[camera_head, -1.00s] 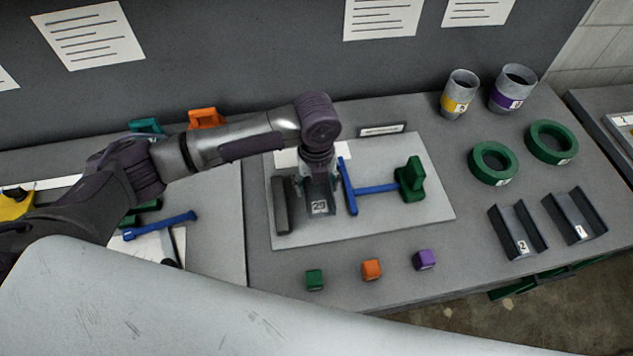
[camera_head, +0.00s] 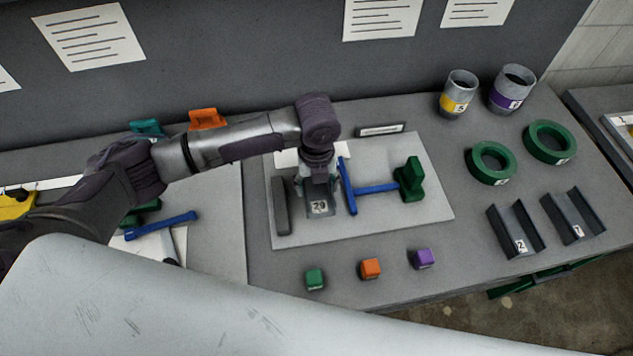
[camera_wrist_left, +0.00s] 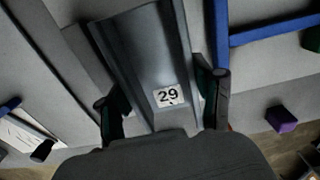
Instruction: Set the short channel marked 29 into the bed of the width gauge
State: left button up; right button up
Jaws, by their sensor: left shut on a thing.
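The width gauge is a pale board (camera_head: 410,220) with a dark grey fixed jaw (camera_head: 282,206) at left, a blue sliding jaw (camera_head: 347,187) with a blue rod, and a green block (camera_head: 410,180) at right. My left gripper (camera_head: 318,178) points down between the two jaws, shut on the short grey channel (camera_head: 320,207) marked 29. In the left wrist view, the channel (camera_wrist_left: 150,55) lies between the two fingers (camera_wrist_left: 164,105), label facing up. I cannot tell whether its underside touches the bed. My right gripper is not in view.
Green (camera_head: 315,279), orange (camera_head: 370,268) and purple (camera_head: 424,258) cubes line the bench front. Two other channels (camera_head: 515,230) (camera_head: 573,217), two green rings (camera_head: 491,163) (camera_head: 550,142) and two banded cups (camera_head: 458,94) (camera_head: 512,88) stand at right. A blue T-shaped tool (camera_head: 160,226) lies at left.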

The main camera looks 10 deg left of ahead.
aim_at(317, 191)
pick_arm(q)
jog(key=shift+f, duration=0.2)
jog(key=shift+f+b, duration=0.8)
jog(key=shift+f, duration=1.05)
jog(key=o, duration=1.3)
jog(key=shift+r, duration=0.1)
notch_tip(317, 191, up, 12)
jog(key=shift+s, duration=0.1)
